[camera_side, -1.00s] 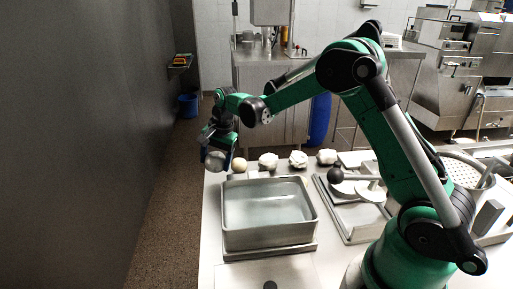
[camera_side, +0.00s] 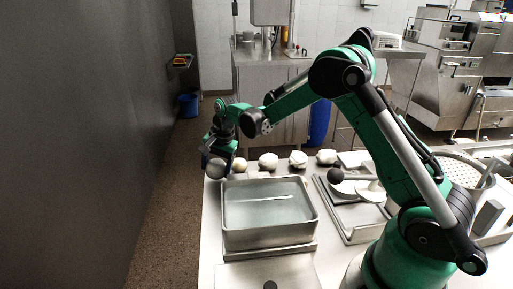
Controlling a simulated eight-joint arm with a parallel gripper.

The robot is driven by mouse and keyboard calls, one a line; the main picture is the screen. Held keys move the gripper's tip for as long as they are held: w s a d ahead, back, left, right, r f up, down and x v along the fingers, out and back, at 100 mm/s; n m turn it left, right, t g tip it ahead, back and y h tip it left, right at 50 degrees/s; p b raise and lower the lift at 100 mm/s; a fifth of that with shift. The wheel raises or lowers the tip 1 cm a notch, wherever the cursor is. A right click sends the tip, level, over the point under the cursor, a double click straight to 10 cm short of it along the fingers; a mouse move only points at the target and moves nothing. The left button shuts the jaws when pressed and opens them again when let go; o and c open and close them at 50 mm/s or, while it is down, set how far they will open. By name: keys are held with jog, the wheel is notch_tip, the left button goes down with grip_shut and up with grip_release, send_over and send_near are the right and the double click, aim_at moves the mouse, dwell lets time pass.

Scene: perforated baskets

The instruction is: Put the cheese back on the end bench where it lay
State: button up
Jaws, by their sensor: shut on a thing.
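My gripper (camera_side: 214,158) hangs at the far left corner of the pale bench (camera_side: 211,235), pointing down. Several white lumps, including one at the row's middle (camera_side: 298,159), lie further right along the far edge.
A metal basin (camera_side: 232,240) of cloudy liquid stands in front of the lumps. A flat plate (camera_side: 235,277) lies nearer the camera. A metal tray (camera_side: 352,235) with round pale tools and a perforated basket (camera_side: 462,173) are to the right. A dark wall (camera_side: 80,140) rises at left.

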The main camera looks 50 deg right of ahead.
jog(key=shift+f, duration=0.55)
dwell(0.4)
jog(key=o, duration=1.4)
jog(key=shift+o, duration=0.2)
jog(key=shift+w+a+r+v, duration=0.1)
jog(key=shift+w+v, duration=0.15)
jog(key=shift+v, duration=1.05)
jog(key=shift+w+a+r+v, duration=0.1)
jog(key=shift+w+v, duration=0.2)
jog(key=shift+v, duration=1)
jog(key=shift+w+a+v, duration=0.15)
jog(key=shift+w+v, duration=0.1)
jog(key=shift+v, duration=1.05)
jog(key=s+a+r+n+t, duration=0.2)
jog(key=s+a+r+n, duration=0.2)
jog(key=s+r+n, duration=0.4)
jog(key=s+a+f+n+t+h, duration=0.1)
jog(key=s+a+f+n+t, duration=0.1)
jog(key=s+n, duration=0.3)
jog(key=s+f, duration=0.1)
jog(key=s, duration=0.3)
jog(key=shift+s+f+n+t, duration=0.15)
jog(key=shift+s+n+t, duration=0.15)
jog(key=shift+s+t, duration=0.1)
